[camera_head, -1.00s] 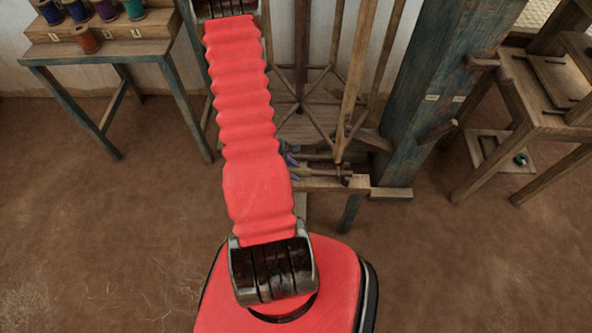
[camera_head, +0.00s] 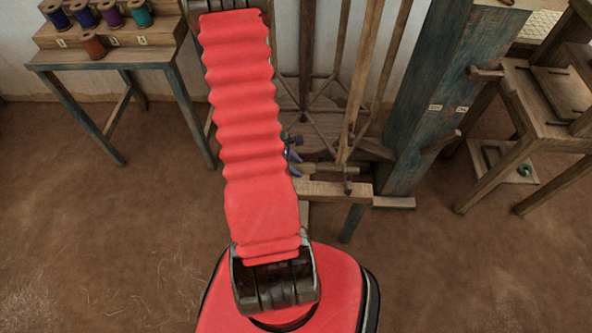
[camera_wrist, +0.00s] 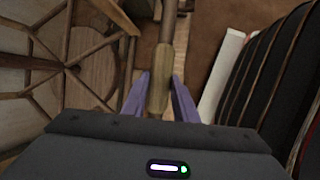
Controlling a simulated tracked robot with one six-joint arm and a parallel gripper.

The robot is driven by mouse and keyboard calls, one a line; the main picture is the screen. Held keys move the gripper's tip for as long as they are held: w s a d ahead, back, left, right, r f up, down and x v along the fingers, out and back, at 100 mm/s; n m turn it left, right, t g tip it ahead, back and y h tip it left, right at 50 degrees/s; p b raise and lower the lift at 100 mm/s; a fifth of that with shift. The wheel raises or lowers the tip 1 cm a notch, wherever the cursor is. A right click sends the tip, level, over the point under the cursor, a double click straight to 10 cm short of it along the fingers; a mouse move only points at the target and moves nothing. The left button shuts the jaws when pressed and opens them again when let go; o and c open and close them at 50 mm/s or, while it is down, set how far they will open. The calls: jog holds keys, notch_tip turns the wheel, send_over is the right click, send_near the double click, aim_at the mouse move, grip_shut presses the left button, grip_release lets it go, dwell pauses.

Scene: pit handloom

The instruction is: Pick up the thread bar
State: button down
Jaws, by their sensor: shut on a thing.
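The thread bar (camera_wrist: 161,85) shows in the wrist view as a light wooden handle running on into a darker rod toward the top of the picture. My gripper (camera_wrist: 162,92) has its two purple fingers on either side of the handle and is shut on it. In the head view my gripper (camera_head: 293,152) is mostly hidden behind my red arm. Only small dark and purple parts of it show, just above a wooden ledge (camera_head: 335,190). How far the bar is from the ledge cannot be told.
A spoked wooden frame (camera_wrist: 72,65) stands close on the left in the wrist view. A blue-grey post (camera_head: 430,110) rises right of the ledge. A table (camera_head: 100,55) with thread spools is at the left, a wooden bench (camera_head: 540,110) at the right. Open floor lies in front.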

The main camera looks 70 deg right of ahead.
jog(key=shift+r, duration=1)
